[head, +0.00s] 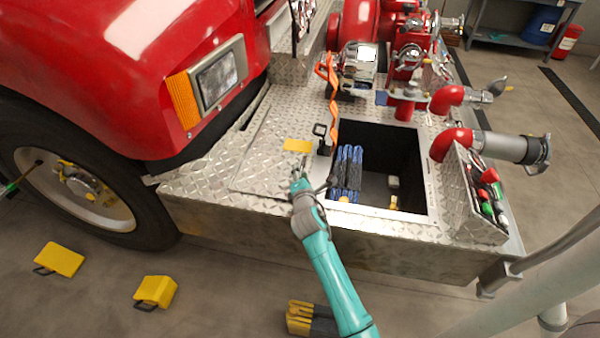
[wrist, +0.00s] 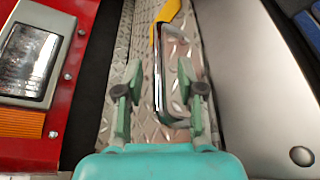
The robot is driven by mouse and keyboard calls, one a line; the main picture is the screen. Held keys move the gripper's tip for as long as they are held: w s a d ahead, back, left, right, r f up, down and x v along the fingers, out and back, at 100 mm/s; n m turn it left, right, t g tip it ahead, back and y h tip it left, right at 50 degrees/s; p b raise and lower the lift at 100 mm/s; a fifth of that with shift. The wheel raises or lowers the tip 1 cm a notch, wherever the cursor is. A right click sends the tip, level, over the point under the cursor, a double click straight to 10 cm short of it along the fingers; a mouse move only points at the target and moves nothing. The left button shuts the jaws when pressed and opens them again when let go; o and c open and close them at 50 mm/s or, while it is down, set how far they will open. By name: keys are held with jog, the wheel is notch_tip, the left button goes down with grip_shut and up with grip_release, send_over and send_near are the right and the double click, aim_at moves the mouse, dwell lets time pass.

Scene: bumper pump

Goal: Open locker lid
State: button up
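A diamond-plate lid panel (head: 262,152) with a yellow label (head: 297,145) lies flat on the bumper, left of an open locker well (head: 408,160). Blue hose (head: 347,172) is stowed in the well. I cannot tell whether this panel is the well's cover or a separate lid. My gripper (head: 299,180) is low over the panel's front right part. In the wrist view my gripper (wrist: 161,92) is open, its two fingers apart. A metal loop handle (wrist: 176,75) shows between and beyond the fingertips. I see no grip on it; contact is unclear.
The red truck body with its headlight (head: 217,75) stands close on the left. Red pipes and a grey outlet (head: 510,148) stick out at the right. An orange strap-like piece (head: 331,95) stands behind my gripper. Yellow chocks (head: 155,291) lie on the floor in front.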

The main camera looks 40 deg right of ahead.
jog(key=shift+w+d+f, duration=0.1)
jog(key=shift+w+d, duration=0.1)
jog(key=shift+w, duration=0.1)
grip_shut()
